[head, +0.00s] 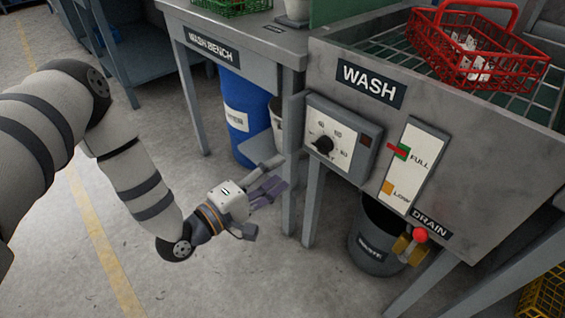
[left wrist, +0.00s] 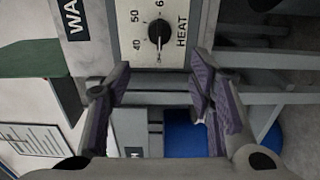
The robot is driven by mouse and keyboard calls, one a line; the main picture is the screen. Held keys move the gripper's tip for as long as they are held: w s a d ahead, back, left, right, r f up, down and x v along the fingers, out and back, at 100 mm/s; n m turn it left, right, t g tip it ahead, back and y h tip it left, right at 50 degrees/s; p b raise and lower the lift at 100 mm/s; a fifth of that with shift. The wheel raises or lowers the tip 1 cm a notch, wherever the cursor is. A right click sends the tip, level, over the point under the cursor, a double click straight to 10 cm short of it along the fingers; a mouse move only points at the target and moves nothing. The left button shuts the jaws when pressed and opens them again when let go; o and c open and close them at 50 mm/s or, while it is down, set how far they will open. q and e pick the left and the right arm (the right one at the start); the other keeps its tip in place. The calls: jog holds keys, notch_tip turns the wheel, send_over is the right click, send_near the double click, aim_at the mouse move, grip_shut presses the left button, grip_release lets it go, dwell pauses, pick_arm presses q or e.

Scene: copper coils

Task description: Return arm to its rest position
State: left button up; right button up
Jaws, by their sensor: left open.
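My left arm comes in from the left in the head view. Its left gripper (head: 268,183) hangs in the air in front of the wash station, left of and below the heat dial (head: 323,144). The gripper is open and empty; its spread fingers also show in the left wrist view (left wrist: 160,95). The heat dial, a black knob on a pale panel, also shows at the top of the left wrist view (left wrist: 159,32), apart from the fingers. My right gripper is not in view.
The wash tank (head: 440,120) carries a red basket (head: 475,55), a level gauge (head: 408,165) and a drain valve with a red knob (head: 420,235). A dark bucket (head: 375,240) stands below. A blue drum (head: 238,115) is under the wash bench (head: 215,45). Open floor lies at left.

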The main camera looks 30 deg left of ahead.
pick_arm(q)
jog(key=s+d+f+m+g+y+p, duration=0.1)
jog(key=s+d+f+m+g+p, duration=0.3)
jog(key=s, duration=0.4)
jog(key=s+d+f+m+g+p, duration=0.2)
jog(key=s+f+m+g, duration=0.1)
jog(key=s+f+g, duration=0.4)
jog(key=s+a+r+m+g+y+p, duration=0.1)
jog(key=s+a+r+m+g, duration=0.1)
jog(key=s, duration=0.7)
jog(key=s+a+r+m+g+y+p, duration=0.1)
jog(key=s+a+r+m+g+y, duration=0.1)
jog(key=s, duration=0.6)
jog(key=s+a+r+m+g+y+p, duration=0.2)
jog(key=s+g, duration=0.2)
jog(key=s, duration=0.5)
jog(key=shift+s+m, duration=0.3)
jog(key=shift+m, duration=0.1)
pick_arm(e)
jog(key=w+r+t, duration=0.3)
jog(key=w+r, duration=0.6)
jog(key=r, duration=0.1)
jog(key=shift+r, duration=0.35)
pick_arm(q)
jog(key=shift+a+r, duration=0.1)
